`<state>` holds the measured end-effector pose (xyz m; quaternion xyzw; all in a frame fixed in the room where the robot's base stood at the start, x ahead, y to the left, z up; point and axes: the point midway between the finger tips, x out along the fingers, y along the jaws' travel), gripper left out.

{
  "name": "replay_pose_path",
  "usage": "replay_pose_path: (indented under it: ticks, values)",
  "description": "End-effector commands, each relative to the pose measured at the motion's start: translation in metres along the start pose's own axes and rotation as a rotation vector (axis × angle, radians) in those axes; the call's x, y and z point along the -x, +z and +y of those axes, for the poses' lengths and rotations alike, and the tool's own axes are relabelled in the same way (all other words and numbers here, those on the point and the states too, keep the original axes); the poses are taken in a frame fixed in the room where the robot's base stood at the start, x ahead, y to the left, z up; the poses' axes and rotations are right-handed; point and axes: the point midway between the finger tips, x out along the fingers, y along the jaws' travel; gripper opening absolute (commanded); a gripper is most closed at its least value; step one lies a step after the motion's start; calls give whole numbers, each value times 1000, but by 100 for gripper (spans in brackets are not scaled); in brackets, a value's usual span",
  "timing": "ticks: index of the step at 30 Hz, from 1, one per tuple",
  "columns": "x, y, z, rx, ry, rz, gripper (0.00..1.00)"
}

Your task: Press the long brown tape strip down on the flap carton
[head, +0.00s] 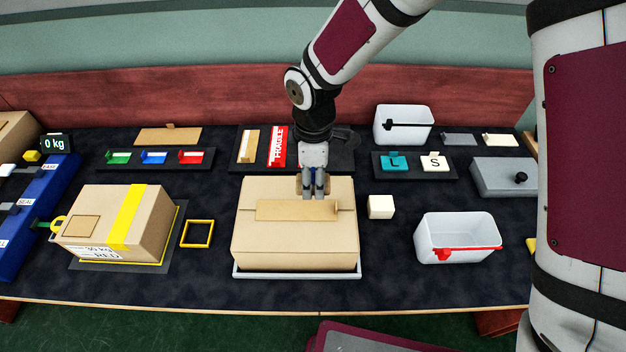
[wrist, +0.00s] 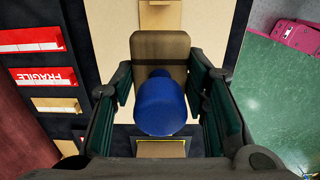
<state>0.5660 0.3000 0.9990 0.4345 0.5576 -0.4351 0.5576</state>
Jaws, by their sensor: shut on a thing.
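The flap carton (head: 265,245) is a closed tan box on a light tray in the middle of the table. My gripper (head: 313,196) is above the carton, close over the strip's right half. It is shut on a blue-handled block (wrist: 165,105), with a flat brown-grey base. The fingers hide much of the block, and I cannot tell whether its base touches the strip.
A white cube (head: 381,207) and a white bin with a red handle (head: 458,240) stand to the right. A yellow-taped carton (head: 120,222) and a yellow frame (head: 197,234) are on the left. A red FRAGILE label (head: 278,147) lies behind the carton.

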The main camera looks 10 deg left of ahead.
Motion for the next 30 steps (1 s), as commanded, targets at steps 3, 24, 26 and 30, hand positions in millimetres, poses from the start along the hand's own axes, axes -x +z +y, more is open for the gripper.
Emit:
replay_pose_path:
  ticks: [3,24,26,30]
  values:
    - [10,-1,0,0,2,2,8]
    - [49,0,0,1,1,1,8]
    - [49,0,0,1,1,1,8]
    - [48,0,0,1,1,1,8]
